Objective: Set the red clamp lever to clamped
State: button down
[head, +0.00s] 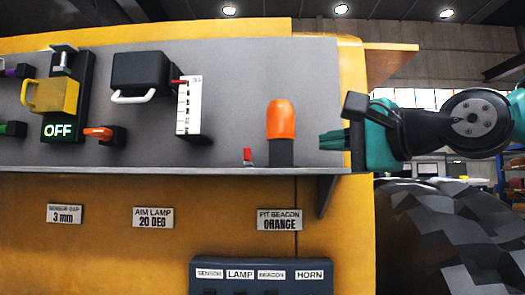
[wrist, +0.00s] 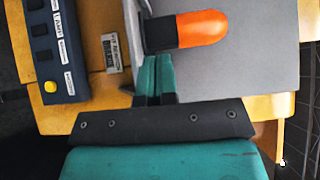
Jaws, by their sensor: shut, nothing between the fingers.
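A small red lever (head: 247,155) stands upright at the lower edge of the grey panel, just left of the orange beacon (head: 281,120) and its dark base. I take it for the clamp lever; no clamped marking on it is readable. I cannot make it out in the wrist view. My gripper (head: 322,141) is shut and empty, to the right of the beacon and lever and apart from them in the head view. In the wrist view the closed teal fingers (wrist: 154,72) point up toward the beacon's black base, with the orange beacon (wrist: 203,28) beyond to the right.
The grey panel (head: 225,75) also carries an orange handle (head: 98,132), a yellow padlock-like block (head: 52,95), a black lamp box (head: 140,72) and a white scale (head: 188,107). A ledge (head: 200,170) runs below. A switch box (head: 262,276) sits lower. A dark tyre (head: 450,235) is at right.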

aim_at(249, 160)
jog(key=p+x, duration=0.5)
jog(key=x, duration=0.5)
jog(key=shift+w+a+r, duration=0.1)
jog(key=shift+w+a, duration=0.05)
jog(key=shift+a, duration=0.1)
jog(key=a+p, duration=0.1)
jog(key=a, duration=0.1)
jog(key=shift+a+p, duration=0.25)
jog(key=shift+p, duration=0.15)
jog(key=shift+a, duration=0.55)
